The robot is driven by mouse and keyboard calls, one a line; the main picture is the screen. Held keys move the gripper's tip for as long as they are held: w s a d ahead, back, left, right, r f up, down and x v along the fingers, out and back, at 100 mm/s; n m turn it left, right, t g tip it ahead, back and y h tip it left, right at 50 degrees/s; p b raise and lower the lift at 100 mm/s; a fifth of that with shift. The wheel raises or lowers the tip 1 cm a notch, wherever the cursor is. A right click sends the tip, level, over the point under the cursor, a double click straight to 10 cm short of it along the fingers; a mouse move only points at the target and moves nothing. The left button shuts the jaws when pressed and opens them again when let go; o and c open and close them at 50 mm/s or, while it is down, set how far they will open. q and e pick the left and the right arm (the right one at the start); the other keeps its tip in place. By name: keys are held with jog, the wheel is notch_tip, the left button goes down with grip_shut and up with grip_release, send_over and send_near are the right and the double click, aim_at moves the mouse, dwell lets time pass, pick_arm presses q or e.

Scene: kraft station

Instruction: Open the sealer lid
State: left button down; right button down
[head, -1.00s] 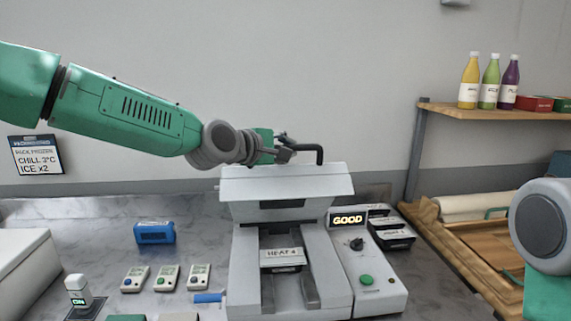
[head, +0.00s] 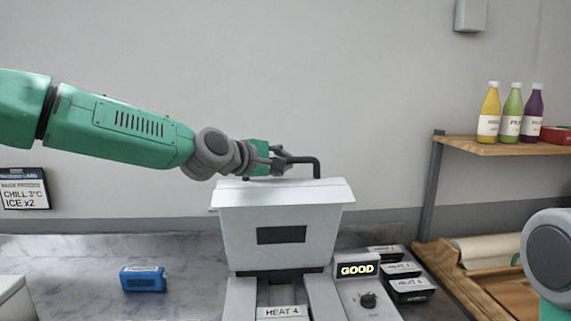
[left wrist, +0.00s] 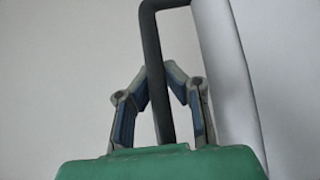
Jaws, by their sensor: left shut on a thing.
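The sealer (head: 240,300) stands on the counter with its white lid (head: 230,215) raised steeply, its dark window facing me. A black bar handle (head: 317,168) is on the lid's top edge. My left gripper (head: 283,160) is shut on the handle. In the left wrist view the two fingers (left wrist: 160,85) close around the black handle (left wrist: 153,50), with the white lid edge (left wrist: 225,70) beside it. A tray labelled HEAT 4 (head: 282,312) sits in the sealer below the lid. My right gripper is not in view; only part of my right arm shows at the right edge.
A control box with a lit GOOD display (head: 357,270) is right of the sealer. Several black HEAT trays (head: 410,287) lie behind it. A blue box (head: 143,279) is at left. A wooden shelf (head: 480,147) holds bottles (head: 511,112). The counter between box and sealer is clear.

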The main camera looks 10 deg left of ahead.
pick_arm(q)
jog(key=shift+r, duration=0.2)
jog(key=c, duration=1.5)
grip_release()
jog(key=shift+c, duration=0.2)
jog(key=shift+s+a, duration=0.1)
jog(key=shift+s, duration=0.05)
jog(key=shift+s+a, duration=0.1)
jog(key=shift+s, duration=0.05)
jog(key=v, duration=1.1)
jog(key=shift+s+a, duration=0.15)
jog(key=shift+a, duration=0.1)
jog(key=shift+d, duration=0.1)
